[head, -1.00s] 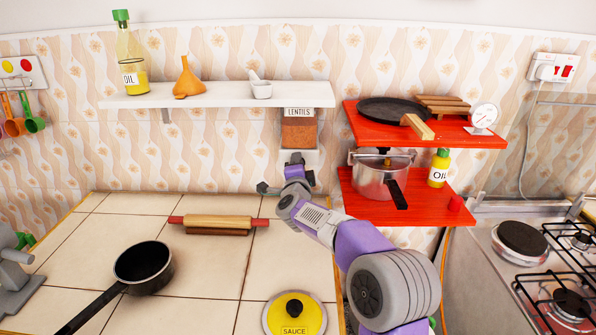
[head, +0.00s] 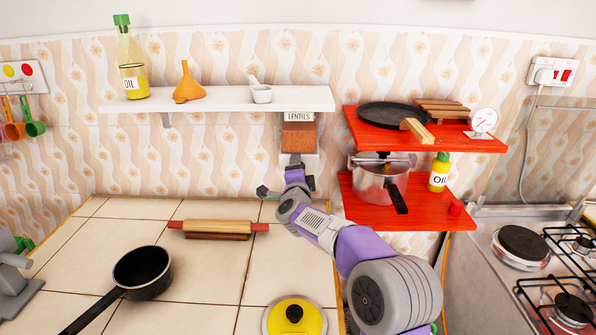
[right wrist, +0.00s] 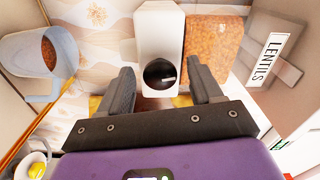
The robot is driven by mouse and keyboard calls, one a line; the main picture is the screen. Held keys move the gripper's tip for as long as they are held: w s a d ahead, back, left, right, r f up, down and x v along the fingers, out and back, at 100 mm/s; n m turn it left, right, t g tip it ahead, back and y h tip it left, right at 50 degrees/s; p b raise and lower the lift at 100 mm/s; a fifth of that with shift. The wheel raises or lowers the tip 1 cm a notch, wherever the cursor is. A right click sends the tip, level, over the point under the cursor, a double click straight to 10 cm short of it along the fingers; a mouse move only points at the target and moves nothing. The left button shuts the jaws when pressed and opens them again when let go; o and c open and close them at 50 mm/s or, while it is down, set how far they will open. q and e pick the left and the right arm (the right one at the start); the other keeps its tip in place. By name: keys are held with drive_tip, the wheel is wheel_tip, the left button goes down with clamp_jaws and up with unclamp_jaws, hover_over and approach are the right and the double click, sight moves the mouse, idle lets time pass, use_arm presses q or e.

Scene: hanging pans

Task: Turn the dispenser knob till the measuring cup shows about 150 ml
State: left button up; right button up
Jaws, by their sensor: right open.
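The dispenser (head: 299,136), labelled LENTILS, hangs under the white wall shelf with brown lentils behind its clear window. In the right wrist view its dark round knob (right wrist: 160,73) sits on a white housing (right wrist: 160,28). My right gripper (head: 296,161) is at the dispenser's lower end. Its two fingers (right wrist: 162,84) are open, one on each side of the knob, and I cannot tell if they touch it. A translucent measuring cup (right wrist: 28,72) with some brown lentils in it shows at the left of the wrist view. Its scale is unreadable. My left gripper is out of view.
Red shelves (head: 470,143) with a pot (head: 378,184) stand right of my arm. The white shelf (head: 215,103) is above.

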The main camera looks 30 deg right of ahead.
drive_tip(key=shift+s, duration=0.1)
drive_tip(key=v, duration=0.7)
drive_tip(key=shift+s, duration=0.2)
drive_tip(key=shift+a+r+p, duration=0.1)
drive_tip(key=shift+p, duration=0.25)
